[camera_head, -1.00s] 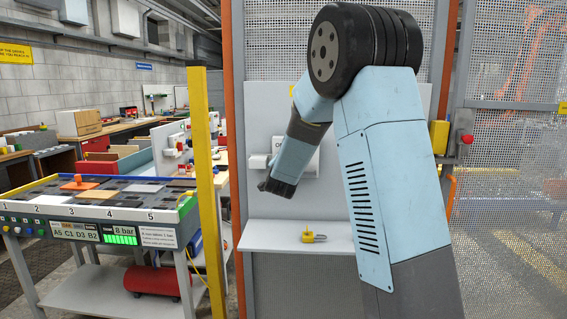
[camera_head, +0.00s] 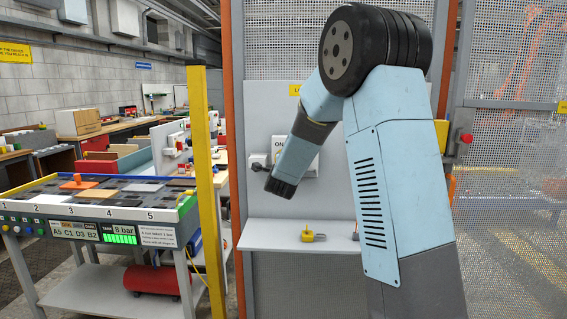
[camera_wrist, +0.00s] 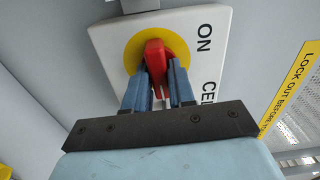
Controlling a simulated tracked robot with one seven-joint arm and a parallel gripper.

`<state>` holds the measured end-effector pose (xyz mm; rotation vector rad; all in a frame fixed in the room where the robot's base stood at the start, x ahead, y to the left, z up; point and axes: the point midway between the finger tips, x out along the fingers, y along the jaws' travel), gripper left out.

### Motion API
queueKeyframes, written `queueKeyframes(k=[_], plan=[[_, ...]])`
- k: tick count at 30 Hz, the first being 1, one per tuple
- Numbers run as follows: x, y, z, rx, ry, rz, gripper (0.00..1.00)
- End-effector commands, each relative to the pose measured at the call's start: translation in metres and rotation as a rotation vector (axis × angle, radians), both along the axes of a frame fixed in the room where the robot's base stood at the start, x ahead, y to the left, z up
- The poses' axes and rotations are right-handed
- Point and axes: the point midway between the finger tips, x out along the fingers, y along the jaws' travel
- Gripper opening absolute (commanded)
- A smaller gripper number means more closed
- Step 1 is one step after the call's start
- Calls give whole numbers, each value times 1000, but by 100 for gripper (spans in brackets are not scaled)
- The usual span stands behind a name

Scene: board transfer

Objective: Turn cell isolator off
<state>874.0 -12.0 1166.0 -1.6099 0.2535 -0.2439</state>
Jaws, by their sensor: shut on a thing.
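The cell isolator is a white box (camera_wrist: 110,45) with a red handle (camera_wrist: 153,52) on a yellow disc (camera_wrist: 133,50). The word ON shows beside the disc. In the wrist view my gripper (camera_wrist: 160,72) has its two blue fingers on either side of the red handle, shut on it. In the head view the isolator box (camera_head: 279,143) is mounted on the grey panel, and my forearm covers most of it. The handle and my fingertips are hidden there.
A shelf (camera_head: 270,236) below the isolator carries a yellow padlock (camera_head: 307,235). A yellow lock-out label (camera_wrist: 292,88) is beside the box. A yellow post (camera_head: 203,180) and a workbench (camera_head: 100,260) stand to the left. A red button (camera_head: 466,138) is on the right.

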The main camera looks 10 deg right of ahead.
Motion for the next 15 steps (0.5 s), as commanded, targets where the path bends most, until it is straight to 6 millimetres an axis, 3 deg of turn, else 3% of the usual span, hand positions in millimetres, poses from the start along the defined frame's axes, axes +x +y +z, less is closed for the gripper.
queueKeyframes(k=[15], plan=[[-1, -1, -5, 69, -12, -1, 0]])
